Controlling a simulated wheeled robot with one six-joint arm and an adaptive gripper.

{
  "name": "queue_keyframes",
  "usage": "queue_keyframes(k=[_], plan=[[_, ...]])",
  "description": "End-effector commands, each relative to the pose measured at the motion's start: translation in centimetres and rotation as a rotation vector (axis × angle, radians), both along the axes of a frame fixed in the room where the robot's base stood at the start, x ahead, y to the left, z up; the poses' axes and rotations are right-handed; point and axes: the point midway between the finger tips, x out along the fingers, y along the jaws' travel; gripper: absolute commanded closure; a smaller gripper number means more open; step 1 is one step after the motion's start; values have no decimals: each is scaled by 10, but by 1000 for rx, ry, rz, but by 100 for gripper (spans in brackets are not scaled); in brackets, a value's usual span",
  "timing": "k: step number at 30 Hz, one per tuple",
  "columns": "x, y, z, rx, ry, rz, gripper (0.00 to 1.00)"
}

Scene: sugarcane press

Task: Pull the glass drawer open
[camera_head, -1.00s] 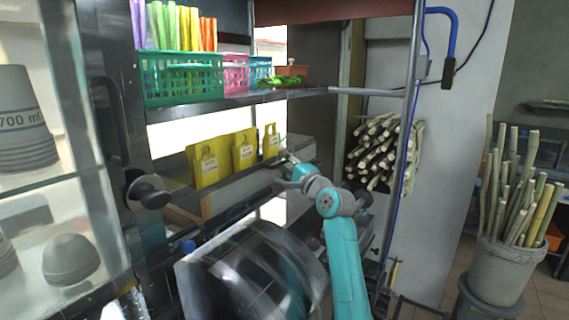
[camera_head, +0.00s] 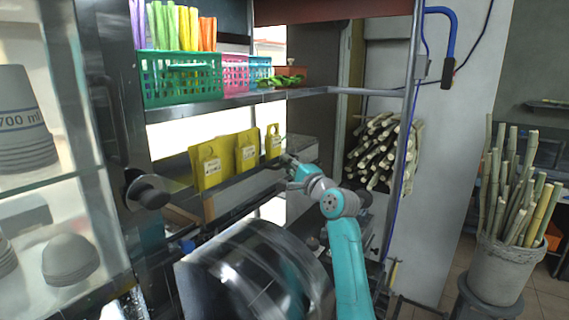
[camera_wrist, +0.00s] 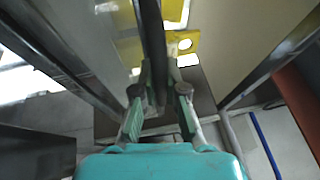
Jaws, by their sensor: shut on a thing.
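The glass drawer (camera_head: 236,192) is a long, narrow tray-like unit under the shelf, with several yellow packets (camera_head: 209,168) standing in or behind it. My gripper (camera_head: 292,170) is at its right end, in front of the upright frame. In the wrist view my gripper (camera_wrist: 159,92) has its two fingers closed on either side of a thin dark bar (camera_wrist: 152,40), which looks like the drawer's edge or handle. The yellow packets (camera_wrist: 181,44) show beyond it. The exact contact is partly hidden by the fingers, and the glass itself is hard to make out.
A shelf (camera_head: 235,99) with a green basket (camera_head: 180,80) and a pink basket (camera_head: 236,74) hangs above. A dark curved metal cover (camera_head: 250,275) is below. Cane bundles (camera_head: 376,150) lie behind my arm, and a cane bucket (camera_head: 502,268) stands at the right.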

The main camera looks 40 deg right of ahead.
Motion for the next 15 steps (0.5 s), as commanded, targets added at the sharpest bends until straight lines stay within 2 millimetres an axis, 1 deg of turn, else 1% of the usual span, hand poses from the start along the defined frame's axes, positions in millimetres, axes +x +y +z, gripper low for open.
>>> queue_keyframes(k=[5, 15], plan=[[-24, -10, -1, 1, 1, -3, 100], [-84, -32, -2, 1, 2, -4, 100]])
